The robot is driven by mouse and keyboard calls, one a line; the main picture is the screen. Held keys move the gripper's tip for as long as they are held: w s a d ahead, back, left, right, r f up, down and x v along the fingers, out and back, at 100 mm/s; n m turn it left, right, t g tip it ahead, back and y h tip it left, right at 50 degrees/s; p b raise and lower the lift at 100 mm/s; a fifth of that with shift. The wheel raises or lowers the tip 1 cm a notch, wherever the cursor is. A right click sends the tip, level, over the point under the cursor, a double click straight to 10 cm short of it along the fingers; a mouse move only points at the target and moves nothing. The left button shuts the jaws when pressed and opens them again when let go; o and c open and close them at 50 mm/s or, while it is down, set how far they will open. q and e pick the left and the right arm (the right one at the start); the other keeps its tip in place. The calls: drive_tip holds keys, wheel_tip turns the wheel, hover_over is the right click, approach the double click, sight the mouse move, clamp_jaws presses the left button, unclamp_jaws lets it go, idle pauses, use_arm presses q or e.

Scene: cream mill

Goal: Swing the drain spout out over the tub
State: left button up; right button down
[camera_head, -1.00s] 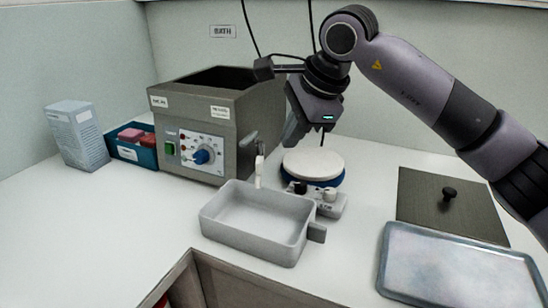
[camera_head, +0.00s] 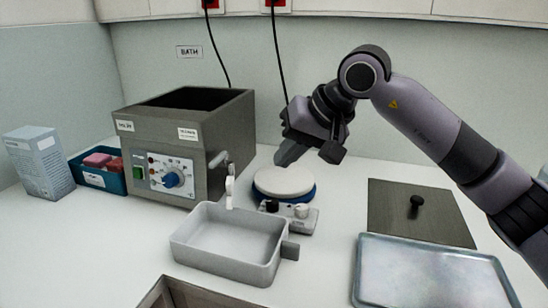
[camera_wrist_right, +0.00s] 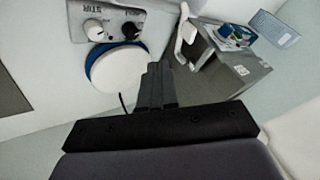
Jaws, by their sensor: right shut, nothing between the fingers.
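The drain spout (camera_head: 229,188) is a small white piece by a grey pipe stub at the right side of the grey bath (camera_head: 231,130). It hangs close to the back rim of the tub. I cannot tell whether its end is over the tub. In the right wrist view the spout (camera_wrist_right: 187,42) is white and beside the bath wall. The pale grey tub (camera_head: 190,262) stands empty on the counter before the bath. My right gripper (camera_head: 284,158) is shut and empty, above and right of the spout, apart from it. It also shows in the wrist view (camera_wrist_right: 160,68). My left gripper is out of view.
A stirrer with a white round plate (camera_head: 284,181) stands below my right gripper, right of the spout. A dark lid with a knob (camera_head: 385,205) and a metal tray (camera_head: 430,275) lie to the right. A blue bin (camera_head: 110,182) and a box (camera_head: 40,160) stand left.

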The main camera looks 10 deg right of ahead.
sight(230, 183)
drive_tip(key=x, duration=0.7)
drive_tip(key=shift+w+a+f+p, duration=0.1)
drive_tip(key=shift+a+f+p, duration=0.15)
drive_tip(key=shift+p, duration=0.15)
drive_tip(key=shift+w+a+f+p, duration=0.1)
drive_tip(key=shift+w+a+p, duration=0.15)
drive_tip(key=shift+a, duration=0.75)
drive_tip(key=shift+w+a+f+p, duration=0.1)
drive_tip(key=shift+w+a+p, duration=0.15)
drive_tip(key=shift+a, duration=0.75)
drive_tip(key=shift+s, duration=0.1)
drive_tip(key=shift+a+f+b, duration=0.15)
drive_tip(key=shift+a+b, duration=0.25)
drive_tip(key=shift+b, duration=0.4)
drive_tip(key=shift+a+b, duration=0.3)
drive_tip(key=shift+a, duration=0.3)
drive_tip(key=shift+s+a, duration=0.1)
drive_tip(key=shift+r, duration=0.2)
